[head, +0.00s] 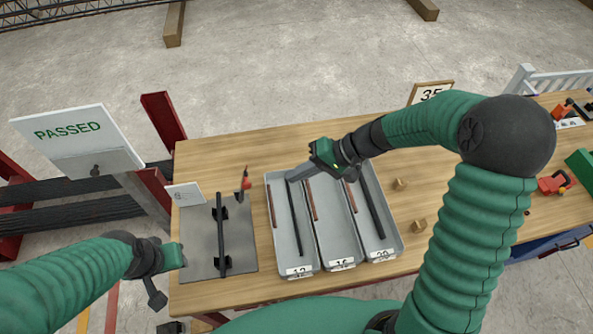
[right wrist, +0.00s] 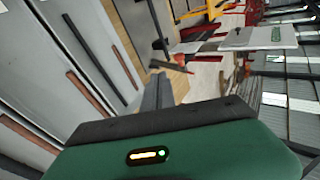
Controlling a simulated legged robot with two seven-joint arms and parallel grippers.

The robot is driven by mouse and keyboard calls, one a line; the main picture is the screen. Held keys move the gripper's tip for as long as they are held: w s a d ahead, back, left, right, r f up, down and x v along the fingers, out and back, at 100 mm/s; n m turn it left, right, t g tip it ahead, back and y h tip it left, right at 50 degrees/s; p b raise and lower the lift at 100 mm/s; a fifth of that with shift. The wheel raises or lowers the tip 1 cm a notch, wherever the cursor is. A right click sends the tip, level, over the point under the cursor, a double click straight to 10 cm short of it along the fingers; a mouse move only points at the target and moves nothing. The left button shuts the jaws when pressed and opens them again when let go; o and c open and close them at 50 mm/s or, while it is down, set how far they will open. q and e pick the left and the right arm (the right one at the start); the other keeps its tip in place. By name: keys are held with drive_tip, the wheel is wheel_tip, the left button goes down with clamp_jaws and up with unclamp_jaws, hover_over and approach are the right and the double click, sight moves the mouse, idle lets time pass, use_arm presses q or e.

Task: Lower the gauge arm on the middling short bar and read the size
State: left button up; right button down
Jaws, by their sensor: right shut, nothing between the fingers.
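A dark short bar (head: 221,235) lies across two black rests on the grey gauge plate (head: 196,262) at the table's left end. The gauge arm (head: 243,182), with a red part, stands raised at the plate's right edge. It also shows as a red and dark piece in the right wrist view (right wrist: 170,67), beyond the fingertips. My right gripper (head: 292,179) is shut and empty above the far end of the left tray, to the right of the gauge arm and apart from it. My left gripper (head: 155,292) hangs near the plate's left front; its finger opening is unclear.
Three grey trays marked 12 (head: 299,270), 16 (head: 343,264) and 20 (head: 381,254) hold dark and reddish-brown bars. A small white card (head: 185,194) stands behind the plate. A PASSED sign (head: 78,138) stands left. Small wooden blocks (head: 419,225) lie right of the trays.

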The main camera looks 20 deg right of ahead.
drive_tip(key=w+a+f+p, duration=0.1)
drive_tip(key=w+a+f, duration=0.1)
drive_tip(key=a, duration=0.6)
drive_tip(key=shift+w+a+f, duration=0.25)
drive_tip(key=shift+f, duration=0.6)
drive_tip(key=shift+p, duration=0.3)
